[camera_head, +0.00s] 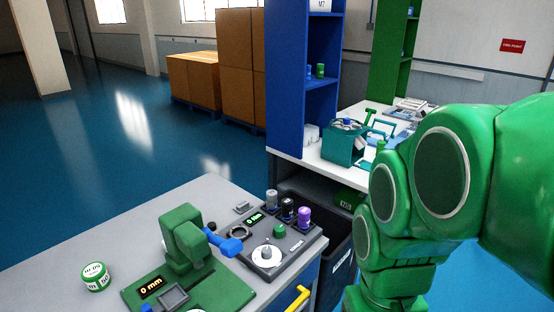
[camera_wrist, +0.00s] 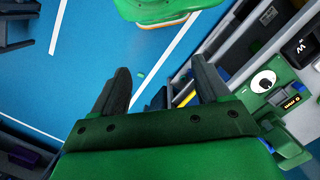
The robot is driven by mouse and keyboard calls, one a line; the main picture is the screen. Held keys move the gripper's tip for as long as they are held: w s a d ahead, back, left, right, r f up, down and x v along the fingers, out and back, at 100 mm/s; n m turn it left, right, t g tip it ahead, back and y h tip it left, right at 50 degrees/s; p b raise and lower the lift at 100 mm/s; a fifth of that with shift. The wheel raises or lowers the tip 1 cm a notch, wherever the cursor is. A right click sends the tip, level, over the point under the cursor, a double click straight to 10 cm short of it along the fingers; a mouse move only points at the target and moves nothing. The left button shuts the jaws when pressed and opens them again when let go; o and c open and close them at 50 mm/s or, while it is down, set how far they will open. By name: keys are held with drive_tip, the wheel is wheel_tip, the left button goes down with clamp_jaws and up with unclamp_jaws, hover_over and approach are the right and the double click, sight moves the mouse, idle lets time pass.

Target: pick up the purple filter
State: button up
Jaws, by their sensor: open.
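The purple filter (camera_head: 304,215) stands upright at the right end of a short row on a dark grey test panel (camera_head: 268,262). A black filter (camera_head: 287,208) and a grey one (camera_head: 271,199) stand to its left. In the wrist view, my gripper (camera_wrist: 160,85) is open and empty, with two dark fingers apart above the blue floor. The workbench shows at the right of that view; I cannot make out the purple filter there. My gripper is not visible in the head view, where my green arm fills the right side.
A green device with a blue knob (camera_head: 182,245) and a round green-white tin (camera_head: 95,276) stand on the grey bench (camera_head: 60,265). A dark bin (camera_head: 338,250) stands beside the bench. A blue shelf (camera_head: 322,75) and a second table with a teal box (camera_head: 343,145) stand behind. Floor at left is clear.

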drive_tip(key=w+a+r+m+t+y, duration=0.2)
drive_tip(key=w+a+m+y, duration=0.2)
drive_tip(key=w+a, duration=0.5)
drive_tip(key=w+a+r+m+t+y, duration=0.15)
drive_tip(key=w+a+m+y, duration=0.25)
drive_tip(key=w, duration=0.9)
drive_tip(key=m+t, duration=1)
drive_tip(key=m, duration=1.1)
hover_over(308, 220)
drive_tip(key=s+d, duration=0.3)
wheel_tip(308, 220, down, 3)
drive_tip(key=shift+g+h, duration=0.25)
drive_tip(key=shift+h, duration=0.05)
drive_tip(key=f, duration=2.3)
drive_tip(key=shift+a+f, duration=0.3)
drive_tip(key=shift+a, duration=0.05)
drive_tip(key=shift+x, duration=3.9)
drive_tip(key=shift+a+r, duration=0.15)
